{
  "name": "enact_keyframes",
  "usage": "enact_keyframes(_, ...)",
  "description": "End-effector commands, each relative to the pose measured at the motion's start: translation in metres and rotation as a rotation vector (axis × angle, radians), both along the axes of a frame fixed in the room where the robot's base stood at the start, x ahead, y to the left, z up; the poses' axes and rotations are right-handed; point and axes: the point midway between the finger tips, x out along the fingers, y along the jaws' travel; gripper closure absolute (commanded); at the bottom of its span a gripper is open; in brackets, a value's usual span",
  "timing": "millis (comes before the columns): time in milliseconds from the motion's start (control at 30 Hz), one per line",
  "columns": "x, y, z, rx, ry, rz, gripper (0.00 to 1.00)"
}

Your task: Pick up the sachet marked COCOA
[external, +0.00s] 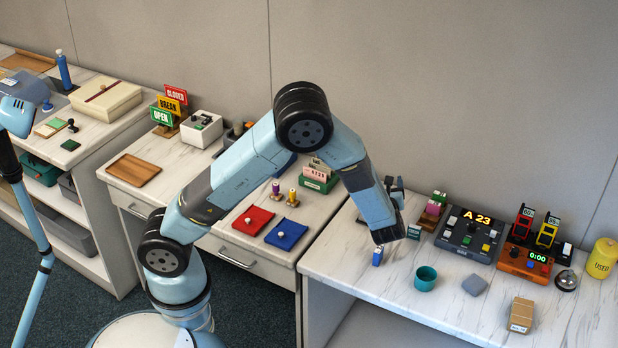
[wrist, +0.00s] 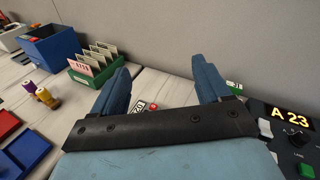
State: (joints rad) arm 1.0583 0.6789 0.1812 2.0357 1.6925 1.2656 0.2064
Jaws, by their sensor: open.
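I cannot make out the COCOA sachet in either view; no lettering reading COCOA is legible. My gripper (wrist: 160,66) is open in the wrist view, with two blue fingers spread apart and nothing between their tips. In the external view, the end of my arm hangs low over the right counter, left of the teal cup. A small white label with dark marks (wrist: 139,106) and a small red item (wrist: 153,106) show beyond the black palm bar, low between the fingers. Their lower parts are hidden by the bar, and the marking is too small to read surely.
The front left stretch is clear.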

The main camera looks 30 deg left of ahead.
Motion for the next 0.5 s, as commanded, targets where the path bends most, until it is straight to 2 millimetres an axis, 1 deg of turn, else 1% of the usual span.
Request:
enact_keyframes(33,-0.005,-0.022,-0.015,0.046,-0.005,-0.058,0.23)
enact_keyframes(100,-0.011,-0.048,-0.030,0.101,-0.018,-0.133,0.23)
enact_keyframes(200,-0.020,-0.077,-0.049,0.166,-0.035,-0.221,0.23)
enact_keyframes(300,-0.028,-0.097,-0.062,0.207,-0.048,-0.282,0.23)
enact_keyframes(333,-0.029,-0.101,-0.065,0.215,-0.050,-0.294,0.23)
enact_keyframes(400,-0.032,-0.107,-0.069,0.229,-0.054,-0.314,0.23)
enact_keyframes(500,-0.033,-0.110,-0.076,0.237,-0.056,-0.324,0.23)
